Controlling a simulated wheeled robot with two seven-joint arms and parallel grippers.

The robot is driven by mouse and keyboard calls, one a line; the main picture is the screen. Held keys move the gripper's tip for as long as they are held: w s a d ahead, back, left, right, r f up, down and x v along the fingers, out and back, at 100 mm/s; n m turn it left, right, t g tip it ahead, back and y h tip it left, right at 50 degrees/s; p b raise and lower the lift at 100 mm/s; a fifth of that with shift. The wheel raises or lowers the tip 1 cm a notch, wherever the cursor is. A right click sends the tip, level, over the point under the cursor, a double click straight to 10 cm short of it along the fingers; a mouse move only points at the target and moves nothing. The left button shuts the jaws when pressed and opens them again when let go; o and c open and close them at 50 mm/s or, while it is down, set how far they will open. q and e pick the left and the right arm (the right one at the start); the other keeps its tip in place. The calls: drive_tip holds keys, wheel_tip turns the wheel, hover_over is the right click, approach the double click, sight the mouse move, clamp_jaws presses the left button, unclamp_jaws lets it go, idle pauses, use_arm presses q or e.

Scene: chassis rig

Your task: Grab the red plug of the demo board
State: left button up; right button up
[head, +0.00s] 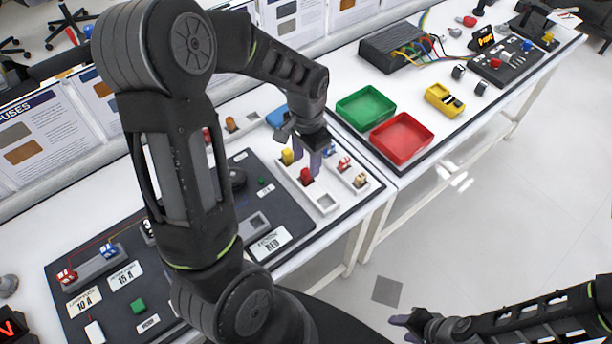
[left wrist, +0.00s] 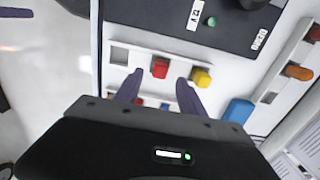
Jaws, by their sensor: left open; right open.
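The red plug (head: 306,177) stands in a white slotted holder at the right end of the demo board (head: 290,215). The red plug also shows in the left wrist view (left wrist: 160,68), between and just beyond the fingertips. My left gripper (head: 307,160) is open above it, with its purple fingers on either side in the wrist view (left wrist: 158,88). I cannot tell whether they touch it. A yellow plug (head: 287,156) stands beside the red one, close to one finger (left wrist: 201,77). My right gripper (head: 400,327) is open and empty at the lower right, away from the bench.
A second holder has red-and-white (head: 344,163) and yellowish (head: 360,181) plugs. A blue piece (head: 277,117) lies behind. A green tray (head: 366,107) and a red tray (head: 401,134) stand to the right. My left arm hides part of the board.

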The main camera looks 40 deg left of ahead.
sight(306, 171)
use_arm(q)
drive_tip(key=shift+f, duration=0.1)
wheel_tip(306, 171, down, 5)
drive_tip(key=shift+s+p, duration=0.1)
drive_tip(key=shift+p, duration=0.5)
clamp_jaws()
idle(0.6)
